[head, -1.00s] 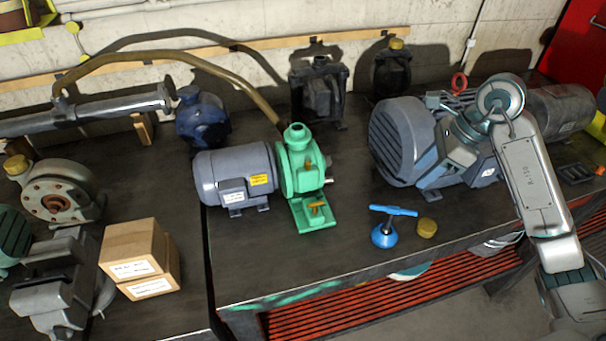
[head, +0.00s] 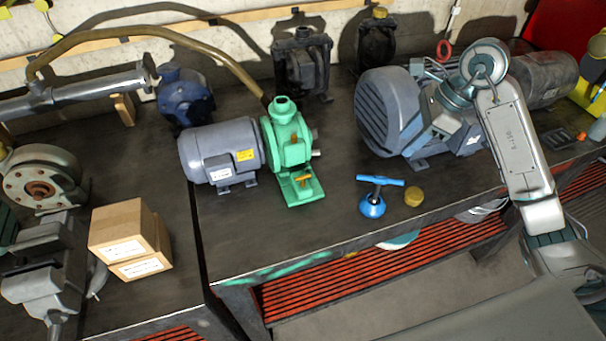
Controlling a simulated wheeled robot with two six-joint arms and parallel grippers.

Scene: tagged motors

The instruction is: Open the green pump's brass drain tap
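The green pump (head: 285,135) stands mid-table, joined to a grey motor (head: 222,152) on its left. A brass tap handle (head: 303,180) sits low at the pump's front, just above its green foot; it lies roughly crosswise. A smaller brass fitting shows higher on the pump body. My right gripper (head: 428,88) is up and to the right of the pump, clear of the tap. It overlaps the large blue-grey motor in view, so its fingers are hard to make out. My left gripper is out of view.
The large blue-grey motor (head: 385,112) stands right of the pump. A blue T-handled valve (head: 372,205) and a brass cap (head: 414,197) lie near the front edge. Cardboard boxes (head: 125,235) are at left. A brown hose (head: 190,42) arches behind. Tabletop before the pump is clear.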

